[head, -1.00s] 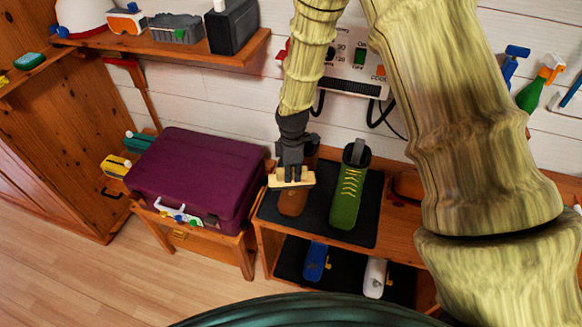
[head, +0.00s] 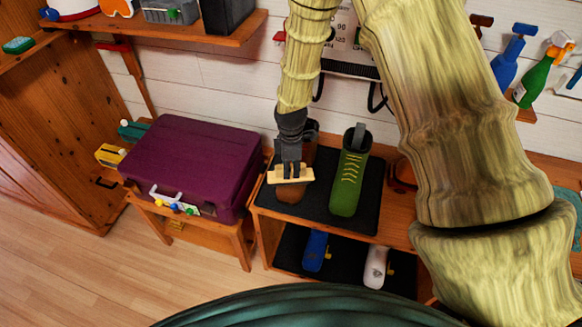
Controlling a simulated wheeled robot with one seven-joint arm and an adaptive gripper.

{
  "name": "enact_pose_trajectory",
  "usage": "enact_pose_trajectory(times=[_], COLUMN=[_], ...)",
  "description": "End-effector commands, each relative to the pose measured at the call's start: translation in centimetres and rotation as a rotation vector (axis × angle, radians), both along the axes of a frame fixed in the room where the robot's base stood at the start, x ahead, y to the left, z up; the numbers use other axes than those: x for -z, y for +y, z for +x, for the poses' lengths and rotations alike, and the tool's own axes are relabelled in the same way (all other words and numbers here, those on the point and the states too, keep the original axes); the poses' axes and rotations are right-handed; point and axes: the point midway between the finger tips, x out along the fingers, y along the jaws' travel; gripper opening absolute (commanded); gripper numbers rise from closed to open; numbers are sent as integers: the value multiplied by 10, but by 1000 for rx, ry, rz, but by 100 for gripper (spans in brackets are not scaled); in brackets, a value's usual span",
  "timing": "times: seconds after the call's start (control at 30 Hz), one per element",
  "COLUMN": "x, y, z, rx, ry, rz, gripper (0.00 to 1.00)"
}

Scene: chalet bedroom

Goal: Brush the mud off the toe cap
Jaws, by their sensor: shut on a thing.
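A brown boot (head: 290,195) stands on the black mat (head: 322,210) on top of the low wooden bench. A green boot (head: 349,182) with yellow laces stands to its right. My gripper (head: 290,170) is shut on a pale wooden brush (head: 290,175) over the brown boot's front part. The brush and gripper hide much of that boot. I cannot tell whether the brush touches it, and no mud can be made out at this size.
A purple suitcase (head: 195,165) rests on a small wooden stand to the left. A blue shoe (head: 315,250) and a white shoe (head: 375,266) are on the lower shelf. A wall shelf (head: 190,32) holds several items above. Floor at the lower left is clear.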

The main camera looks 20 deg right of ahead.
Motion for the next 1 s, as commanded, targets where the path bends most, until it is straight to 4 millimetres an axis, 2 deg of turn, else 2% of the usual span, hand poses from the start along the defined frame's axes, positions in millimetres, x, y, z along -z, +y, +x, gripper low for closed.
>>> enact_pose_trajectory(times=[1.0], x=[9], y=[0], z=[0], rx=[0], ry=[0], rz=[0], gripper=[6])
